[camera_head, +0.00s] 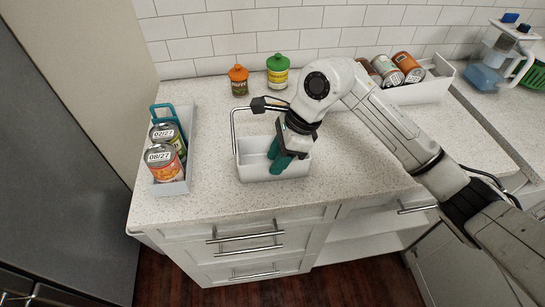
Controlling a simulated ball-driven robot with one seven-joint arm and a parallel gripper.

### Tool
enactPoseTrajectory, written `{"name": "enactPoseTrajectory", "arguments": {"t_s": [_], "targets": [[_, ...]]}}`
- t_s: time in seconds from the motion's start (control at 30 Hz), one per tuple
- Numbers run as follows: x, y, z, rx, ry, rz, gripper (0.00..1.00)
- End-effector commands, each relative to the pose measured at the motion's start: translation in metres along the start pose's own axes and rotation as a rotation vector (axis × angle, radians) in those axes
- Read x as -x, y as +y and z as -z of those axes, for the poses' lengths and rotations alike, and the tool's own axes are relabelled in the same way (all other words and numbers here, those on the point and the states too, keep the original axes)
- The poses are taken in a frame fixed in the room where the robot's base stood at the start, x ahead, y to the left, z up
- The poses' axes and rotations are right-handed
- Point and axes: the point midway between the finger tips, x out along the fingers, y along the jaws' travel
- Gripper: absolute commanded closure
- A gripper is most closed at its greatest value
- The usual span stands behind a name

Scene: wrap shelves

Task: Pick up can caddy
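A white open bin with a thin metal handle, which looks like the can caddy (245,172), stands on the counter at the middle of the head view. Its handle rises on the left side and runs right, partly hidden behind my arm. No cans show in its visible part. My gripper (281,157) points down over the right part of this bin, with its teal fingertips at or inside the opening. The gripper hides part of the bin's interior and right rim. I cannot tell whether the fingers touch the bin or how far apart they are.
A grey tray (173,188) with labelled cans (163,163) and a teal item stands left. Orange (238,80) and green-lidded (277,70) jars stand by the wall. A white bin of cans (428,90) and a water pitcher (490,70) are at the right. Drawers lie below the counter.

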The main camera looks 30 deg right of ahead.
Motion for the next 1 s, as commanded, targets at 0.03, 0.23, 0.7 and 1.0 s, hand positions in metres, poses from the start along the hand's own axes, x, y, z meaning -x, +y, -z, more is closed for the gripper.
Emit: {"name": "enactPoseTrajectory", "arguments": {"t_s": [0.03,0.23,0.7,1.0], "targets": [[-0.005,0.001,0.000,-0.004,-0.002,-0.004,0.66],[-0.033,0.003,0.004,-0.003,-0.003,-0.004,0.66],[-0.045,0.002,0.004,0.000,-0.001,-0.001,0.75],[-0.045,0.002,0.004,-0.001,-0.002,-0.001,1.00]]}}
